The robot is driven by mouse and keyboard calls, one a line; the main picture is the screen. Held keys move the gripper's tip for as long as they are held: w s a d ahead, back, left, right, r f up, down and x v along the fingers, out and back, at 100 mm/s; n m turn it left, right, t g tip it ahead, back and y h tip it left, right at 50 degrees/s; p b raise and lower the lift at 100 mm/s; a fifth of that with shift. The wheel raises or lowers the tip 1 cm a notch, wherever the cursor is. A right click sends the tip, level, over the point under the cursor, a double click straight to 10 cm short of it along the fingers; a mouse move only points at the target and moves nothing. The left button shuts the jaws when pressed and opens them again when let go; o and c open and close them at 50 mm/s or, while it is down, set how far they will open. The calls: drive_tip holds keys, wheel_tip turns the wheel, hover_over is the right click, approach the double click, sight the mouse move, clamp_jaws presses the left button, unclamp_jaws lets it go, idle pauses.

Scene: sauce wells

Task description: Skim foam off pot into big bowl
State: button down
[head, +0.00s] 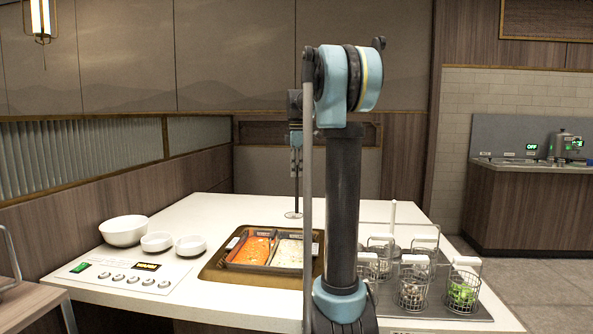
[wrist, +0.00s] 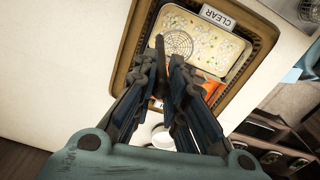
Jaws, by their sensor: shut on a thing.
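My gripper (head: 296,168) is shut on the handle of a skimmer; in the wrist view my gripper (wrist: 168,68) grips the dark handle between its fingers. The skimmer's round perforated disc (head: 293,214) hangs level below it, and in the wrist view the disc (wrist: 179,43) overlaps the pale broth. Its exact height is unclear. The divided pot (head: 268,268) has red broth (head: 249,250) on the left and pale broth (head: 289,252) on the right. Pale spots, seemingly foam, dot the pale broth in the wrist view (wrist: 213,50), beside a "CLEAR" label. The big white bowl (head: 123,231) stands upright at the left.
Two small white bowls (head: 157,242) (head: 190,246) stand between the big bowl and the pot. A control panel (head: 125,275) lies in front of them. Wire baskets (head: 411,291), one with greens (head: 462,293), stand on the right. The table (head: 210,212) behind the pot is clear.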

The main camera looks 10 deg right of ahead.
drive_tip(key=shift+f, duration=6.6)
drive_tip(key=shift+s, duration=0.1)
drive_tip(key=shift+s+a, duration=1.2)
drive_tip(key=shift+s, duration=2.8)
drive_tip(key=shift+s+a, duration=1.2)
drive_tip(key=shift+s, duration=2.75)
wheel_tip(320, 180, up, 7)
drive_tip(key=shift+r, duration=0.2)
